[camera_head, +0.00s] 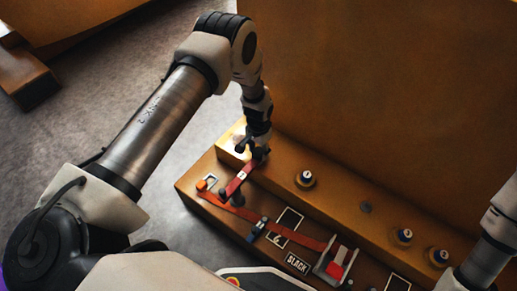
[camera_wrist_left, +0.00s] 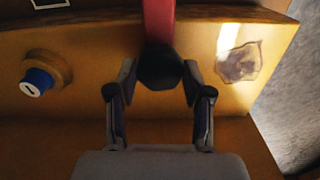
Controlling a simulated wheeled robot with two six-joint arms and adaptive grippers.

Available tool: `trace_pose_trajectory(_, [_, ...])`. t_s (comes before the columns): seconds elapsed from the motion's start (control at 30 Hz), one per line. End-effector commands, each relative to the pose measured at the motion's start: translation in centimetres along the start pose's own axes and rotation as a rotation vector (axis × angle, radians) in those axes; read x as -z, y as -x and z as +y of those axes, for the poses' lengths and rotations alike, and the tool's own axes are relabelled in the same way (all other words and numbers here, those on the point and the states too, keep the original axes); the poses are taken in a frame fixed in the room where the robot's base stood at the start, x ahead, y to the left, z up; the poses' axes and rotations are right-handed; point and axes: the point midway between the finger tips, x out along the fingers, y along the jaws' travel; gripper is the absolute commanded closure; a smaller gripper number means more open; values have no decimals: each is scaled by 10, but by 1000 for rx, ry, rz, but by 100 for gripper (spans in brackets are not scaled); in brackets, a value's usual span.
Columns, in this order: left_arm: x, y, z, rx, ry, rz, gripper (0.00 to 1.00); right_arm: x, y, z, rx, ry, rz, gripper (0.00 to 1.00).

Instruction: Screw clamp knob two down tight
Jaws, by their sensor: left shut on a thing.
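A black round knob (camera_wrist_left: 160,68) sits at the near end of a red clamp bar (camera_head: 237,181) on the brown casting ledge. My left gripper (camera_head: 259,155) is shut on this knob, with one finger on each side of it in the left wrist view (camera_wrist_left: 160,95). The red bar also shows in the left wrist view (camera_wrist_left: 159,20), running away from the knob. No number shows on the knob, and its underside is hidden. My right arm enters at the right edge of the head view, but its gripper is out of frame.
An orange strap (camera_head: 285,235) runs along the lower step to a grey and red buckle (camera_head: 333,265), near a SLACK label (camera_head: 297,263). A tall brown wall (camera_head: 400,90) rises behind.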

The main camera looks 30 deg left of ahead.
Motion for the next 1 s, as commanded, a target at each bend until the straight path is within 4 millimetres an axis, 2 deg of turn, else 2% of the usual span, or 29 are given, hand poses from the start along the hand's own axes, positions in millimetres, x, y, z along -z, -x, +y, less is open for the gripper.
trace_pose_trajectory(0.53, [1, 2, 0, 1, -33, 2, 85, 0, 1, 0, 0, 0, 0, 100])
trace_pose_trajectory(0.57, [1, 2, 0, 1, -32, 3, 46, 0, 1, 0, 0, 0, 0, 100])
trace_pose_trajectory(0.6, [1, 2, 0, 1, -32, 3, 32, 0, 1, 0, 0, 0, 0, 100])
trace_pose_trajectory(0.63, [1, 1, 0, 1, -32, 2, 24, 0, 1, 0, 0, 0, 0, 100])
trace_pose_trajectory(1.0, [1, 5, 0, 0, -32, 2, 24, 0, 1, 0, 0, 0, 0, 100])
